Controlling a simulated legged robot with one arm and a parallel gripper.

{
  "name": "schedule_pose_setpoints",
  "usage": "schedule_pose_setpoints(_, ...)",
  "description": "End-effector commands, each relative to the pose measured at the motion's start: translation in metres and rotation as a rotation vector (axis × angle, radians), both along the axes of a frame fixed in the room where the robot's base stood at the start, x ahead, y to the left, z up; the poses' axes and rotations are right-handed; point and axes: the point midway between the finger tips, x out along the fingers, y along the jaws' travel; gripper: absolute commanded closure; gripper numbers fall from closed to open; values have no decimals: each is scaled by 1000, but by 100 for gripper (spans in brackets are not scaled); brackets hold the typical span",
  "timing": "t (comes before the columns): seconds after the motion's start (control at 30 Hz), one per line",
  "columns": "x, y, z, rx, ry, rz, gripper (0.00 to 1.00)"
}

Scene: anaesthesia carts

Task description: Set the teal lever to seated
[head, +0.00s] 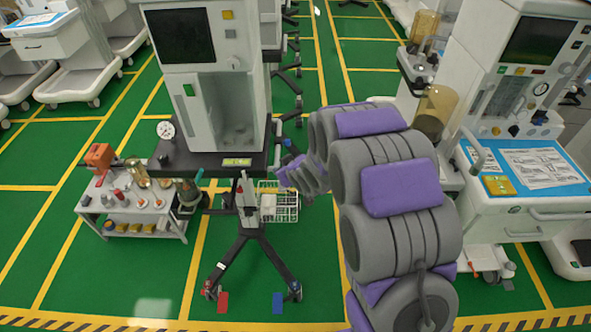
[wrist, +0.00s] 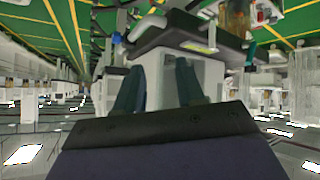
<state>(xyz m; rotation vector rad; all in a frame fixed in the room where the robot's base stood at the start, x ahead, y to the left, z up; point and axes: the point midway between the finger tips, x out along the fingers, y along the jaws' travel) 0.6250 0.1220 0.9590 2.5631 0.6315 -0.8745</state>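I cannot make out the teal lever with certainty. A small teal-green part (head: 199,176) sits on top of a dark green canister (head: 188,193) at the right end of a low grey bench; it may be the lever, but it is too small to tell its position. My arm reaches in from the right in the head view, and its far end is near the dark cart shelf. In the wrist view my gripper (wrist: 155,78) has its two dark fingers apart with nothing clearly held between them. A pale machine body shows behind the fingers.
A tall anaesthesia machine (head: 212,75) stands on a black shelf (head: 205,158) with splayed wheeled legs. The low bench (head: 115,208) holds an orange device (head: 99,157) and several small parts. A white wire basket (head: 285,207) is behind the post. Another cart (head: 530,215) stands right.

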Motion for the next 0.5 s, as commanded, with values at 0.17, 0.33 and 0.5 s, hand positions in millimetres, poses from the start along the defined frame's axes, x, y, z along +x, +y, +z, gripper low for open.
schedule_pose_setpoints(0.17, -12, -19, 10, -36, 47, -51, 62)
schedule_pose_setpoints(0.33, -19, -29, 15, -53, 74, -78, 62)
schedule_pose_setpoints(0.5, -22, -32, 16, -59, 86, -87, 62)
